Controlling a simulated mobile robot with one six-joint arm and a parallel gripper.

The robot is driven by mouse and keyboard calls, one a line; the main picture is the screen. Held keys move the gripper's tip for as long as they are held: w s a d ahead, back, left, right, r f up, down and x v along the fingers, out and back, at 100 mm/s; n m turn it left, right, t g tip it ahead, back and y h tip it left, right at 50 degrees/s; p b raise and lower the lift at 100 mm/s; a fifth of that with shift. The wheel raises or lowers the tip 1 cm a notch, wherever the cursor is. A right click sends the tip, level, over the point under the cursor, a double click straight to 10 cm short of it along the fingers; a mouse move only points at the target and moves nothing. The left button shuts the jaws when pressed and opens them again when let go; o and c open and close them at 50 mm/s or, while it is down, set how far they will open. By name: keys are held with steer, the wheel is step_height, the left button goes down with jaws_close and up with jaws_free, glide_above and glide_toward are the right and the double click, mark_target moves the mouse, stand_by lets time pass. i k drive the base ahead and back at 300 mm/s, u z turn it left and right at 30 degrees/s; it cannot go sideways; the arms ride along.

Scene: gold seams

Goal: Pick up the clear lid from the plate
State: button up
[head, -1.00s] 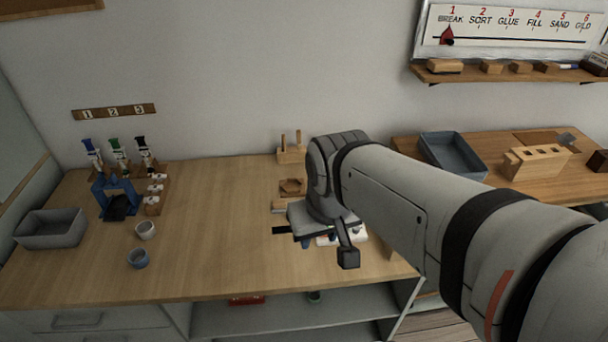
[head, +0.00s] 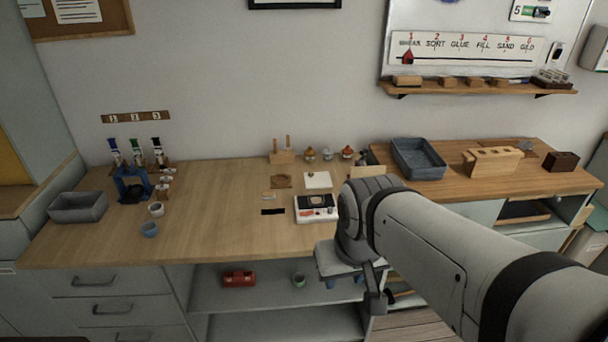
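A clear lid cannot be made out on the plate at this size. My gripper (head: 360,291) is in front of the bench edge, to the right of and nearer than the white device, and apart from it. It points down and away, and my wrist hides most of it. Whether its fingers are open or shut cannot be seen, and nothing held shows.
A black strip (head: 273,211) lies left of the device, and a white square (head: 317,180) lies behind it. Small jars (head: 310,154) stand at the back. A blue-grey tray (head: 419,160) is on the right bench.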

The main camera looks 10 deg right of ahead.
mark_target(317, 199)
steer(key=z, duration=0.15)
steer(key=i, duration=1)
steer(key=z, duration=0.05)
